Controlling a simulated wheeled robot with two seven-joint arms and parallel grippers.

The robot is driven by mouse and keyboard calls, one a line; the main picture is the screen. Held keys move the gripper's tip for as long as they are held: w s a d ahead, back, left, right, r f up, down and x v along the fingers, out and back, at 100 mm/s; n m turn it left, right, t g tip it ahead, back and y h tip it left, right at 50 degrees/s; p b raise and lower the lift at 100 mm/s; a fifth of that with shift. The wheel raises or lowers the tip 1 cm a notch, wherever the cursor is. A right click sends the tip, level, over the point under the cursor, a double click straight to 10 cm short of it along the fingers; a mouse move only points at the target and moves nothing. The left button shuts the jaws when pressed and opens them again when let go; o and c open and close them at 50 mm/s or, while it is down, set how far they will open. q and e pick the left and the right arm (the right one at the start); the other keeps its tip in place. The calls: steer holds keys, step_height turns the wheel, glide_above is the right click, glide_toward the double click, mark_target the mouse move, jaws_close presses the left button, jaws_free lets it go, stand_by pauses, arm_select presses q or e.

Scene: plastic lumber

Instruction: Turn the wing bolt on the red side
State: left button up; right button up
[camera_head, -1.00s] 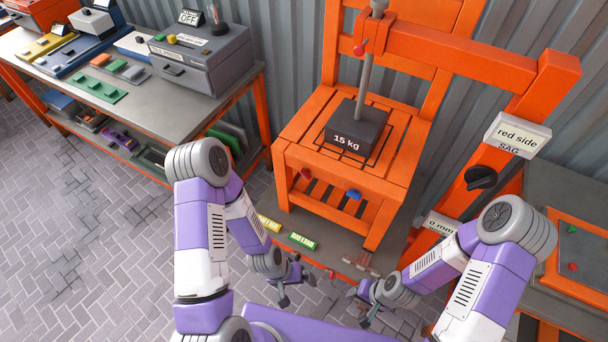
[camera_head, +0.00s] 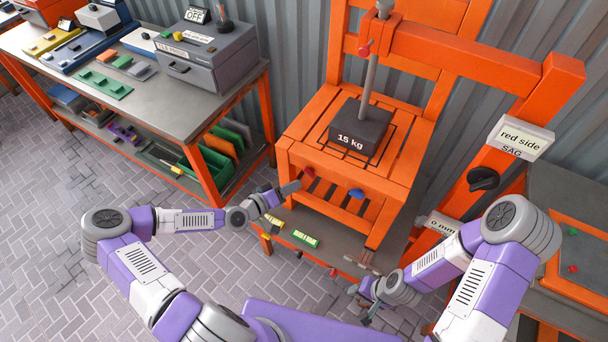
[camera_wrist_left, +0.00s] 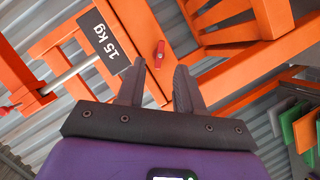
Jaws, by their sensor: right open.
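The orange chair (camera_head: 290,150) has a red wing bolt (camera_head: 309,174) at the left of its front seat rail and a blue wing bolt (camera_head: 356,194) further right. My left gripper (camera_head: 287,204) is at the chair's front left, close to the red wing bolt. In the left wrist view, the red wing bolt (camera_wrist_left: 159,55) is just beyond and between the tips of my open left fingers (camera_wrist_left: 160,78). It looks upright there, with no visible contact. My right gripper (camera_head: 360,303) is open and empty, low in front of the chair, apart from both bolts.
A 15 kg weight (camera_head: 357,137) stands on the seat under a grey rod (camera_head: 368,70). A sign reading "red side SAG" (camera_head: 520,138) and a black knob (camera_head: 483,179) are on the right post. A workbench (camera_head: 215,103) stands left. Yellow and green blocks lie below the chair.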

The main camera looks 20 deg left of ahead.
mark_target(307, 174)
arm_select(q)
steer(key=x, duration=0.7)
steer(key=shift+w+a+r, duration=0.25)
steer(key=shift+w+a, duration=0.05)
steer(key=shift+w, duration=0.2)
steer(key=shift+c, duration=0.3)
jaws_close()
